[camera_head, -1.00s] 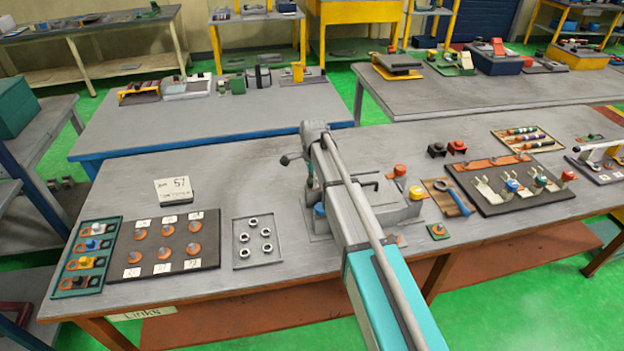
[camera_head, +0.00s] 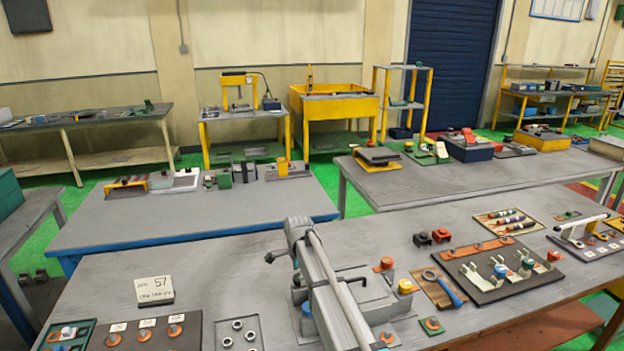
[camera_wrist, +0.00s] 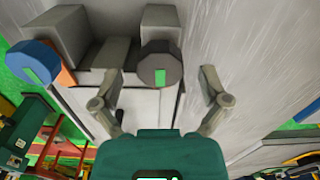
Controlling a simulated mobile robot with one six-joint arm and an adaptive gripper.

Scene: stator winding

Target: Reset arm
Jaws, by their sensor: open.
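The fingertips are hidden there. In the wrist view my gripper (camera_wrist: 160,100) is open, its two grey fingers spread apart with nothing between them. Beyond the fingers stands the grey fixture (camera_wrist: 110,75) with a dark grey round knob (camera_wrist: 160,69) and a blue round knob (camera_wrist: 35,63). I cannot tell whether the fingers touch the fixture; a gap seems to show.
On the near bench (camera_head: 215,290) lie a "57" card (camera_head: 154,290), a tray of nuts (camera_head: 239,333), a dark board of orange discs (camera_head: 150,334), a blue wrench (camera_head: 445,287) and a dark board with terminals (camera_head: 500,268). A blue-edged bench (camera_head: 200,217) stands behind.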

